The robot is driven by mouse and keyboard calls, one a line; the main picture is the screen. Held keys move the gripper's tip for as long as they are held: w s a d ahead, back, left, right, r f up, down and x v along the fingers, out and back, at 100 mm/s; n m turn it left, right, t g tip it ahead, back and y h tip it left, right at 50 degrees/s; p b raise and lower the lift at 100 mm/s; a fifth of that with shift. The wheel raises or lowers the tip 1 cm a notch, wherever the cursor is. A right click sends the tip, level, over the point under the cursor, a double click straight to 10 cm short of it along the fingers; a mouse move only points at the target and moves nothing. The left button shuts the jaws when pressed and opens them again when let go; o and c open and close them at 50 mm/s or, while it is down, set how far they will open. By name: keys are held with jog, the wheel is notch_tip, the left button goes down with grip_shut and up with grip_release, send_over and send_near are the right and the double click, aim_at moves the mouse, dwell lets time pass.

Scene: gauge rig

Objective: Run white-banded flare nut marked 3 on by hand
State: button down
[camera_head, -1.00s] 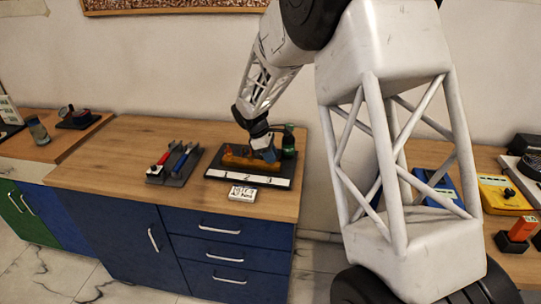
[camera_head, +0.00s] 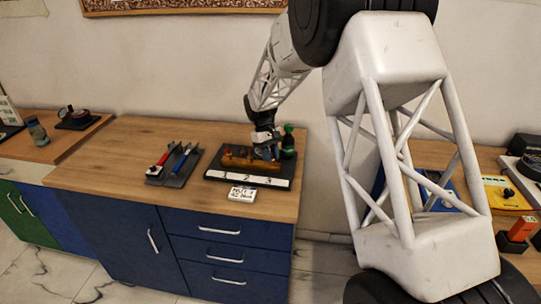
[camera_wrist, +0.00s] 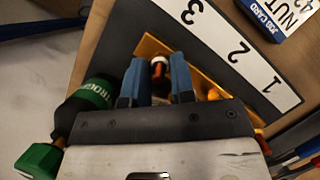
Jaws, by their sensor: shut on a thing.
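The rig is a dark board (camera_head: 214,175) with a brass-coloured bar (camera_head: 238,160) and a white strip (camera_head: 250,179) numbered along its front. My gripper (camera_head: 268,153) is low over the right part of the bar, at the end by the 3. In the wrist view, the blue fingers of my gripper (camera_wrist: 158,82) are closed on both sides of the white-banded nut (camera_wrist: 158,62). The nut is copper-orange with a pale band; its lower part lies between the fingers. The bar (camera_wrist: 205,80) runs beside and behind it. I cannot tell whether its thread is engaged.
A green-capped dark bottle (camera_head: 288,142) stands close to my gripper's right; its green label (camera_wrist: 93,95) shows in the wrist view. A job card (camera_head: 242,194) lies in front of the board. A tool rack (camera_head: 172,165) with red and blue handles is left. Bare worktop lies further left.

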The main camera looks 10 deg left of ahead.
jog(key=shift+w+m+y, duration=0.1)
jog(key=shift+m+y, duration=0.3)
jog(key=shift+m, duration=0.9)
jog(key=c, duration=1)
grip_release()
jog(key=shift+o, duration=0.2)
jog(key=v, duration=0.7)
jog(key=shift+w+r, duration=0.3)
